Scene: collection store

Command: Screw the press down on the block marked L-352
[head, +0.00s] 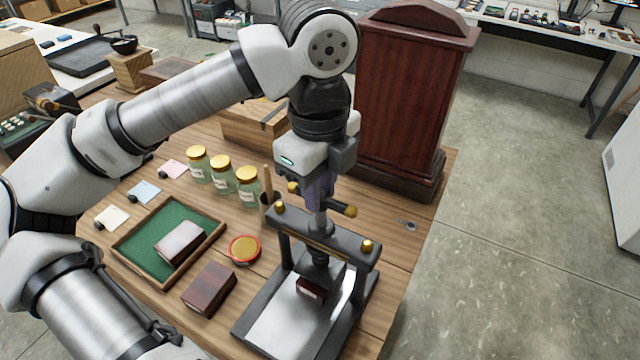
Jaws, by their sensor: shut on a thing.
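The screw press (324,244) stands at the front right of the wooden table, with a dark frame, brass fittings and a pale bed. A dark red-brown block (311,290) with a small white label sits on its bed under the platen; the label is too small to read. My gripper (319,203) points down over the press and is shut on the press handle (345,210), a bar with brass-coloured ends. The gap between platen and block is hard to make out. Another brown block (209,289) lies on the table, and a pale-topped block (180,243) lies in a green-lined tray (137,267).
Three gold-lidded jars (222,174) stand left of the press. A round red-rimmed tin (244,249) lies between tray and press. A tall dark red wooden case (412,95) stands behind. Small coloured cards (143,192) lie at left. The table's right edge is close to the press.

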